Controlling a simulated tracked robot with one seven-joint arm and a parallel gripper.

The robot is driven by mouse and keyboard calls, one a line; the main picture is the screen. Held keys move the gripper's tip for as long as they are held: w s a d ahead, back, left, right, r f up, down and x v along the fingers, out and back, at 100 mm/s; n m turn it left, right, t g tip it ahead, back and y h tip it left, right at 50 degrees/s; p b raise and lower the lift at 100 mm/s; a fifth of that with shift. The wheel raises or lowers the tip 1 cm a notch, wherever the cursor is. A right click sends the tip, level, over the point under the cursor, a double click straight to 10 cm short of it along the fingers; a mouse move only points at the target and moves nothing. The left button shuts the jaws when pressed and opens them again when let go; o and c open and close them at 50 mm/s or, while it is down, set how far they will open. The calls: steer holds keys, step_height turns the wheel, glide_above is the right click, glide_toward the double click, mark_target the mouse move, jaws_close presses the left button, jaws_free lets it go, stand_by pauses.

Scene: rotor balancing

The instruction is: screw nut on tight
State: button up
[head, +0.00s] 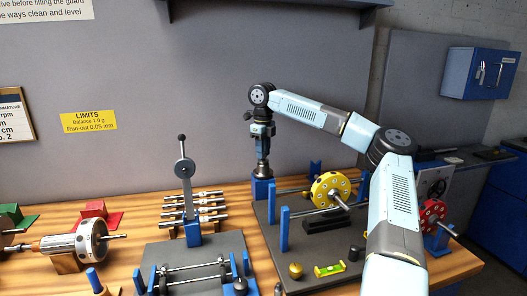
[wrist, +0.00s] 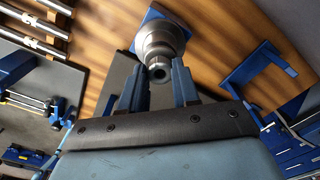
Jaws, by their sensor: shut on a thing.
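My gripper (head: 262,152) points down at the back of the bench, above a silver flared fitting (head: 263,171) on a blue block (head: 262,189). In the wrist view my gripper (wrist: 158,74) has its two blue-grey fingers on either side of a small dark round nut (wrist: 160,73) with a hole in its middle. It is shut on the nut. The nut lines up with the silver fitting (wrist: 160,42), which widens toward its blue base (wrist: 182,17). The thread and any gap between nut and fitting are hidden.
Right of the fitting, a yellow rotor disc (head: 330,187) sits on a shaft over a dark plate with blue posts (head: 284,229). A red disc (head: 432,212) is at the right.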

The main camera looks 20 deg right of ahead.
steer(key=shift+f, duration=0.3)
stand_by(0.4)
steer(key=m, duration=1)
steer(key=shift+m, duration=0.4)
steer(key=m, duration=0.3)
steer(key=shift+m, duration=0.4)
steer(key=m, duration=0.3)
steer(key=shift+f+m, duration=0.1)
steer(key=shift+m, duration=0.3)
